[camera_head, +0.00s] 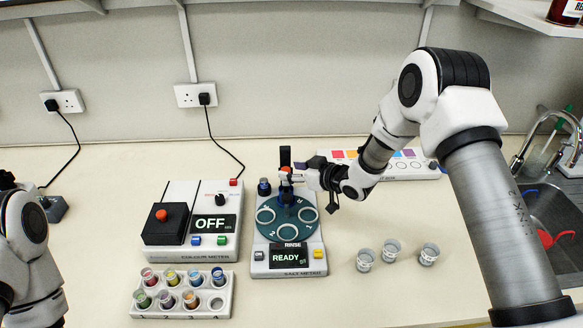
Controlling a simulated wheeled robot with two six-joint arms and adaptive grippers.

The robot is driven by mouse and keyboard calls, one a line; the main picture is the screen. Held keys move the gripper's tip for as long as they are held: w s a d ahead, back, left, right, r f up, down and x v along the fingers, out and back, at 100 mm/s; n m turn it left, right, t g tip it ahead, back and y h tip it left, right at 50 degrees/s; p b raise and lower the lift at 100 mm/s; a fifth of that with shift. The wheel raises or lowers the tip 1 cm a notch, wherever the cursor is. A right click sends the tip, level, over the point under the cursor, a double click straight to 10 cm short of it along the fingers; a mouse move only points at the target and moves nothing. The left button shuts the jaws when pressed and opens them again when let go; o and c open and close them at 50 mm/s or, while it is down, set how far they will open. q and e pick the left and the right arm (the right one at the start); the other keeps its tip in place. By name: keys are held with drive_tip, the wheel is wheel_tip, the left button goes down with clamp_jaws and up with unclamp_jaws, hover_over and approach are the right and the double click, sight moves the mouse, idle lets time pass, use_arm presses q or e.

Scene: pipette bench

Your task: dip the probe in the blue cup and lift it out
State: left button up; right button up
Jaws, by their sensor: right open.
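The salt meter (290,258) stands at the middle of the bench, with a teal round plate on top and "READY" on its display. A dark upright post (285,158) with an orange-red knob rises at the back of the plate; the probe itself is not clearly distinguishable. My right gripper (318,180) is open, reaching in from the right beside the post; whether it touches is unclear. A blue-topped small cup (218,274) sits in the white rack's back row. A dark blue jar (264,187) stands at the plate's back left. My left arm shows at the left edge, its gripper out of view.
The colour meter (190,255), display "OFF", stands left of the salt meter. The white rack (226,300) holds several coloured cups in front. Three grey-topped cups (391,249) stand to the right. A colour-patch strip (410,171) lies behind; a sink (548,215) is at right.

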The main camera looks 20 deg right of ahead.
drive_tip(key=shift+w+a+f, duration=0.15)
drive_tip(key=shift+w+f, duration=0.25)
drive_tip(key=shift+w, duration=0.2)
drive_tip(key=shift+s+r, duration=0.15)
clamp_jaws()
wheel_tip(320, 180, up, 6)
drive_tip(key=shift+f+p, duration=0.15)
drive_tip(key=shift+p, duration=0.85)
unclamp_jaws()
drive_tip(key=shift+a, duration=0.1)
drive_tip(key=shift+f, duration=0.1)
